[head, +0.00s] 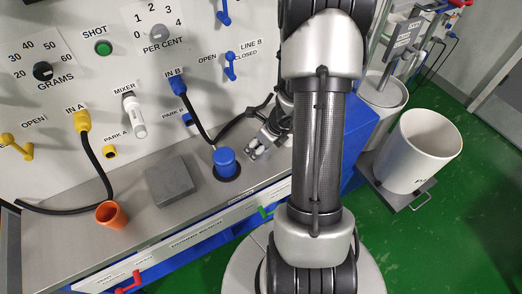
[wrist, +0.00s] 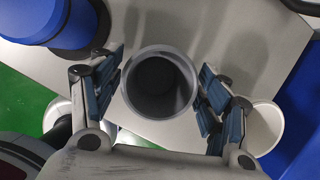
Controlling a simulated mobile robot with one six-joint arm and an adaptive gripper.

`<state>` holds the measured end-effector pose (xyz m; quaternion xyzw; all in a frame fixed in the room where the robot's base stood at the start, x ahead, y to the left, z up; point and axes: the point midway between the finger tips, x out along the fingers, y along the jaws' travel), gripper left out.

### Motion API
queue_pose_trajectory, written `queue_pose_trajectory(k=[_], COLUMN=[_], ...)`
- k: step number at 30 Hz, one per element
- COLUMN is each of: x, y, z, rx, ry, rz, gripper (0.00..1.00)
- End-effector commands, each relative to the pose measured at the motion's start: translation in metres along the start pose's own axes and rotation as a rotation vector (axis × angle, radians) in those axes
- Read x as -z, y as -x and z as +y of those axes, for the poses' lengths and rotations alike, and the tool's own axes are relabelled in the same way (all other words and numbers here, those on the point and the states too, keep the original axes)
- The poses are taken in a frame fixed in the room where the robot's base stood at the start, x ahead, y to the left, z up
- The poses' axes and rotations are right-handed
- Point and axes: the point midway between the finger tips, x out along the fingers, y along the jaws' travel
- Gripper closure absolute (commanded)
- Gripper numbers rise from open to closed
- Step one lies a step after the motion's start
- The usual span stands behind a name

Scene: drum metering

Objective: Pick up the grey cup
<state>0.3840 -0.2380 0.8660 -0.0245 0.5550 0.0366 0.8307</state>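The grey cup (wrist: 160,115) is upright on the grey bench top, its dark open mouth facing the wrist camera. My gripper (wrist: 161,80) is open, with one blue-padded finger on each side of the cup. A small gap shows between the pads and the cup wall. In the head view my gripper (head: 262,143) is low over the bench, just right of the blue cylinder. I cannot make out the cup in the head view; my arm covers that area.
The blue cylinder (head: 225,162) stands close to my gripper and also shows in the wrist view (wrist: 75,22). A grey block (head: 170,181) and an orange cup (head: 110,214) are further left. A panel with valves and hoses rises behind. A white drum (head: 415,155) stands right.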

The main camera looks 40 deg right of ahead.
Motion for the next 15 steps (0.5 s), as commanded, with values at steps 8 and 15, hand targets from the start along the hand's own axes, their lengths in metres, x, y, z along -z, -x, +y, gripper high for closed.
queue_pose_trajectory(k=[8, 15], x=[0.0001, 0.0002], y=[0.0, 0.0], z=[0.0001, 0.0001], rx=[0.0, 0.0], ry=[0.0, 0.0], rz=[0.0, 0.0], gripper=[0.53, 0.69])
